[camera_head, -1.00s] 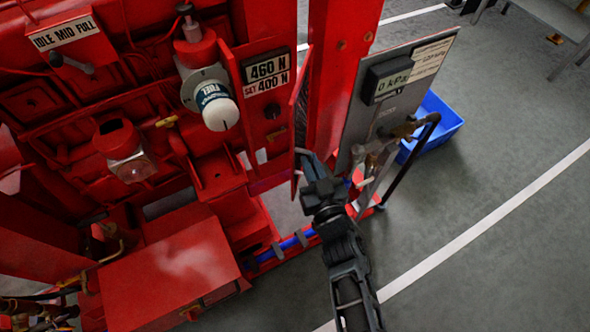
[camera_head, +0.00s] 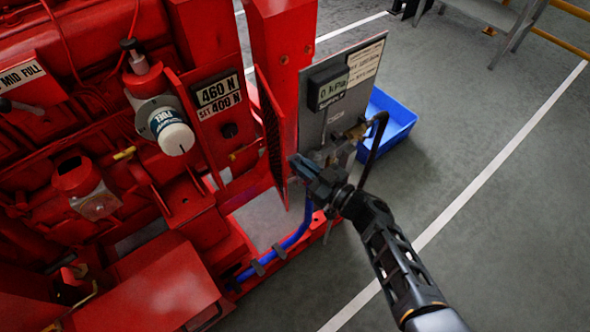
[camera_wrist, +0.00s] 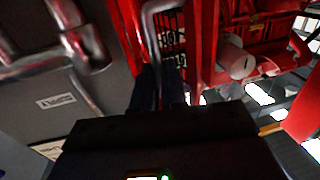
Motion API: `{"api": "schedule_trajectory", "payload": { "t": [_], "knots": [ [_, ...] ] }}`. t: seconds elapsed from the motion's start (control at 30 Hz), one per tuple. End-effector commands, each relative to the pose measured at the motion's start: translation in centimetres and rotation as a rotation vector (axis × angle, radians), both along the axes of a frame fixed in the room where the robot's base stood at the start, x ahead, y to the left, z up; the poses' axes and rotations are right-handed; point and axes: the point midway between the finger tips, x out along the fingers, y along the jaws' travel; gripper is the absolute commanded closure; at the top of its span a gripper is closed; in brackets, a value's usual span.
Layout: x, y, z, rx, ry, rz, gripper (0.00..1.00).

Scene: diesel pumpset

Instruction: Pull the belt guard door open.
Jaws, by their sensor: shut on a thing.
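The belt guard door (camera_head: 273,140) is a red panel with dark mesh, standing ajar from the red pumpset frame in the head view. In the wrist view its mesh (camera_wrist: 172,40) shows behind a grey bar handle (camera_wrist: 149,28). My gripper (camera_head: 297,163) is at the door's free edge, shut on the handle; the dark fingers (camera_wrist: 159,88) meet the bar's lower end in the wrist view. The exact contact is hidden by the fingers.
A grey gauge panel (camera_head: 312,120) with pipes and a valve stands just right of the door, close to my gripper. A blue crate (camera_head: 397,125) lies behind it. A blue hose (camera_head: 290,242) runs below. Grey floor at right is clear.

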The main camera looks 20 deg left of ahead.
Motion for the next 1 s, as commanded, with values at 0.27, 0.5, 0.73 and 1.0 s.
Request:
{"api": "schedule_trajectory", "payload": {
  "t": [0.27, 0.5, 0.73, 1.0],
  "knots": [
    [1.03, -0.09, 0.9, 0.011, -0.01, 0.041, 1.0],
    [1.1, -0.07, 1.02, 0.012, -0.012, 0.045, 1.0],
    [1.09, -0.07, 0.98, 0.011, -0.012, 0.045, 0.81],
    [0.88, -0.22, 0.5, 0.006, -0.007, 0.043, 0.63]
  ]
}}
